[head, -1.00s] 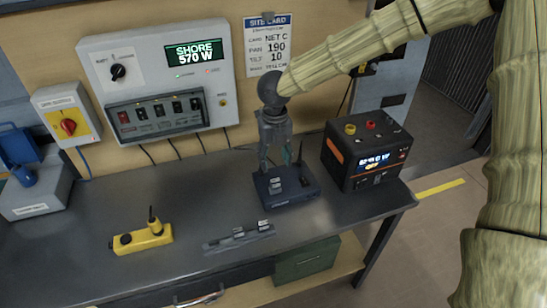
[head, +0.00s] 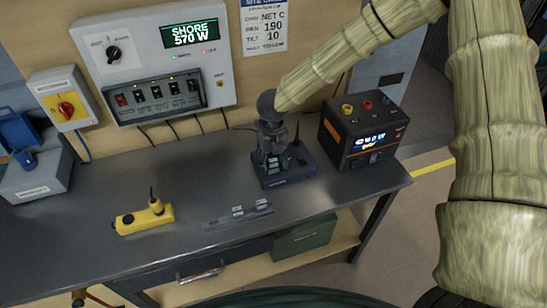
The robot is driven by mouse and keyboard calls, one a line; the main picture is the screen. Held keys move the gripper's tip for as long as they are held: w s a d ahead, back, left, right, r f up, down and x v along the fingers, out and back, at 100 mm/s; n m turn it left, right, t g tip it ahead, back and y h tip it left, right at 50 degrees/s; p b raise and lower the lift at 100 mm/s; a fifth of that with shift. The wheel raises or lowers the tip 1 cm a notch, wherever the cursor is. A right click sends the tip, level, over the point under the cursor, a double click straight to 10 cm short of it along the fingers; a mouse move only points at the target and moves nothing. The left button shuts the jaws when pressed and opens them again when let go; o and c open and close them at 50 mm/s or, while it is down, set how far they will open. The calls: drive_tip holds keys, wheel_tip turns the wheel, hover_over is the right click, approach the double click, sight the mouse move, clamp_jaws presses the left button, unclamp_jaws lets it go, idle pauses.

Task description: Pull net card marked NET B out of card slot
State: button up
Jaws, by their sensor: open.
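The dark blue network unit (head: 298,172) with upright antennas stands on the grey bench. My gripper (head: 272,170) points down right over the left part of this unit, with its fingers open around a small pale-marked card (head: 273,163). The fingers hide most of that card and the card slot. Its marking is too small to read, and I cannot tell whether the fingers touch it.
A rack (head: 238,217) with several small cards lies in front of the unit. A black power box (head: 362,132) stands close on the right. A yellow handheld device (head: 143,217) lies on the left. The wall site card (head: 264,27) reads NET C.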

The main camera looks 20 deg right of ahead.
sight(273, 160)
clamp_jaws()
idle(0.4)
drive_tip(key=shift+r+p, duration=1.3)
drive_tip(key=shift+r, duration=0.2)
idle(0.4)
drive_tip(key=shift+r+p, duration=1.45)
drive_tip(key=shift+p, duration=0.05)
